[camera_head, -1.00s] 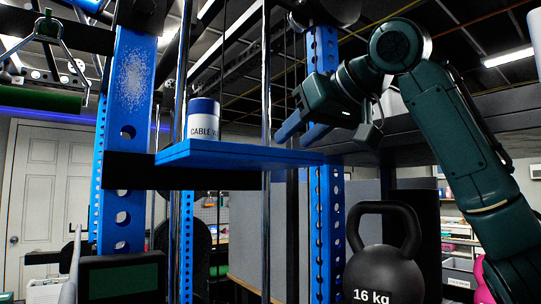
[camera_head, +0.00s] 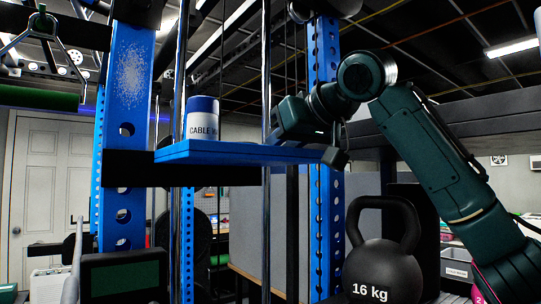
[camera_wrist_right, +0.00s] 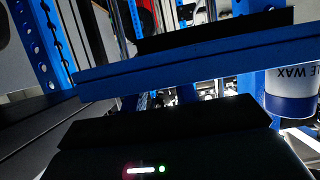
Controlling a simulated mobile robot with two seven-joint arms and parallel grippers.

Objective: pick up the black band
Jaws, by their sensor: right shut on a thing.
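My right gripper (camera_head: 290,124) is low over the far right part of the blue shelf (camera_head: 235,153), close to the upright bars. Its fingertips are hidden in the head view. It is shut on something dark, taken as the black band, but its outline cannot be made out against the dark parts. In the right wrist view the blue shelf edge (camera_wrist_right: 180,65) crosses the picture, with dark strips above and below it. My left gripper is not in view.
A blue and white cable wax tub (camera_head: 202,119) stands on the shelf left of my right gripper; it also shows in the wrist view (camera_wrist_right: 292,88). A blue perforated post (camera_head: 323,220) and a 16 kg kettlebell (camera_head: 382,262) are on the right.

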